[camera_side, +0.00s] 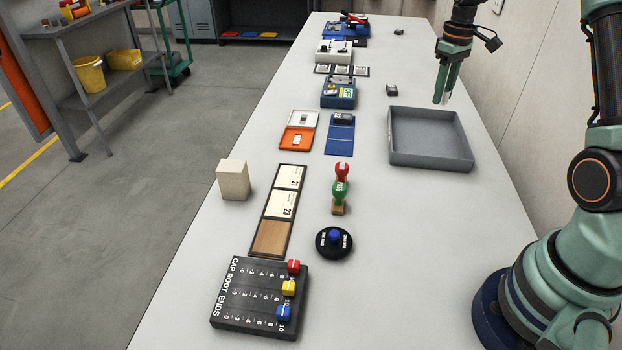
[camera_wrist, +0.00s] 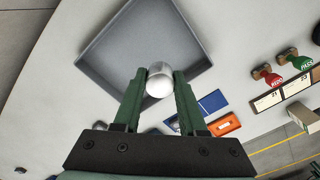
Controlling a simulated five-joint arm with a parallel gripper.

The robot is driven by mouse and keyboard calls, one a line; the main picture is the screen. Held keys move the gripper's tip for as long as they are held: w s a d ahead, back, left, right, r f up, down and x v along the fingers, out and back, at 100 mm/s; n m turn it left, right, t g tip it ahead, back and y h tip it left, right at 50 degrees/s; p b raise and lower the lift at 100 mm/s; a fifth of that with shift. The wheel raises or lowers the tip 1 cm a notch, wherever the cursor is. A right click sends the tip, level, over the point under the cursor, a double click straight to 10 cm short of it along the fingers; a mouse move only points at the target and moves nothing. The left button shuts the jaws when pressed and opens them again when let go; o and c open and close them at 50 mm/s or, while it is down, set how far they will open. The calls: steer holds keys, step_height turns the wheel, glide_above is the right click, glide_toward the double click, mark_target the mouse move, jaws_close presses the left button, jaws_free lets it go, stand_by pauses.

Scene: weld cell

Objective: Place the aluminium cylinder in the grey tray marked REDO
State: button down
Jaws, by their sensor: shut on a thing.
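My gripper (camera_side: 442,98) is shut on the shiny aluminium cylinder (camera_wrist: 159,82), which sits between the fingertips in the wrist view. In the side view the fingers hide most of the cylinder; only a pale bit shows at the tips. The grey tray (camera_side: 430,160) is square, low-walled and empty, on the right of the bench. In the side view the fingertips are raised, close to the tray's far edge. In the wrist view the cylinder overlaps the lower corner of the tray (camera_wrist: 110,40).
Left of the tray lie a blue holder (camera_side: 340,140) and an orange-and-white case (camera_side: 297,138). Red and green stamps (camera_side: 340,188), a black round piece (camera_side: 334,242), a beige block (camera_side: 233,180) and a slider board (camera_side: 260,297) stand nearer. A small dark item (camera_side: 391,90) lies beyond the tray.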

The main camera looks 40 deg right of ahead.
mark_target(427, 151)
step_height(427, 151, down, 15)
steer(key=shift+r, duration=0.15)
stand_by(0.5)
steer(key=shift+c, duration=2.3)
jaws_free()
